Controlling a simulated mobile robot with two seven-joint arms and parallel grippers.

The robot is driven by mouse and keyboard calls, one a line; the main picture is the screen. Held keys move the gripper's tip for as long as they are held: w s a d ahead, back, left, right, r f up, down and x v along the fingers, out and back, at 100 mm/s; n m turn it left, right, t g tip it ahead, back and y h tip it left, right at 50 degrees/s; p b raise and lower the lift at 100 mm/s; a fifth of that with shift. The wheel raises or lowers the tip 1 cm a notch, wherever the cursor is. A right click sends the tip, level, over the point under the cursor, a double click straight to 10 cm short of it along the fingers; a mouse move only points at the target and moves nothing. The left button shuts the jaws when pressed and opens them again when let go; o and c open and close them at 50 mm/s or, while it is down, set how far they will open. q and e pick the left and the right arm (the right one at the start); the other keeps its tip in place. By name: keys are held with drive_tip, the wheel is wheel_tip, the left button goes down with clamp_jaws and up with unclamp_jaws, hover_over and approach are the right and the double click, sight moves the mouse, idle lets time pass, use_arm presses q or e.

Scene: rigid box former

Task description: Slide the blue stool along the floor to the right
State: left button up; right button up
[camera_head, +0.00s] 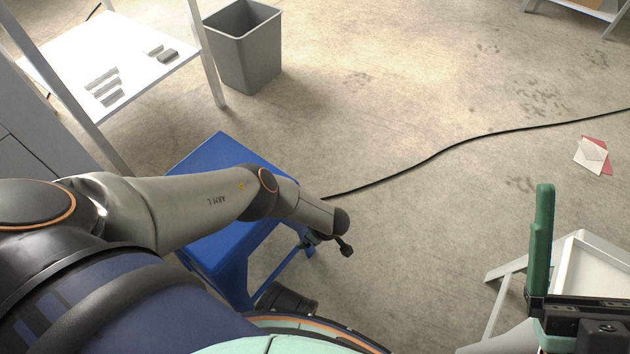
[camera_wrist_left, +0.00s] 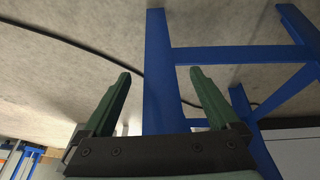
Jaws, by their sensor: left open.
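The blue stool (camera_head: 222,153) stands on the floor at left centre in the head view, partly covered by my left arm. My left gripper reaches past the stool's right side, low by its legs; its fingers are mostly hidden in the head view. In the left wrist view my left gripper (camera_wrist_left: 161,74) is open, with a blue stool leg (camera_wrist_left: 160,100) showing between its two green fingers. Whether the fingers touch the leg cannot be told. My right gripper (camera_head: 543,300) is at the lower right, far from the stool, partly cut off by the frame edge.
A grey bin (camera_head: 246,55) stands behind the stool, beside a white table (camera_head: 110,50). A black cable (camera_head: 430,158) crosses the floor to the right. A red and white paper (camera_head: 593,155) lies farther right. A white stand (camera_head: 590,270) is at lower right. Centre floor is otherwise clear.

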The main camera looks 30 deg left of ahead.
use_arm(q)
drive_tip(key=shift+b+x, duration=1.25)
drive_tip(key=shift+x, duration=0.85)
use_arm(e)
drive_tip(key=shift+w+a+f, duration=0.1)
drive_tip(key=shift+a+f, duration=0.05)
drive_tip(key=shift+f, duration=0.85)
drive_tip(key=shift+w+a+f, duration=0.1)
drive_tip(key=shift+f, duration=0.85)
use_arm(q)
drive_tip(key=shift+c, duration=0.2)
clamp_jaws()
use_arm(e)
drive_tip(key=shift+s, duration=0.1)
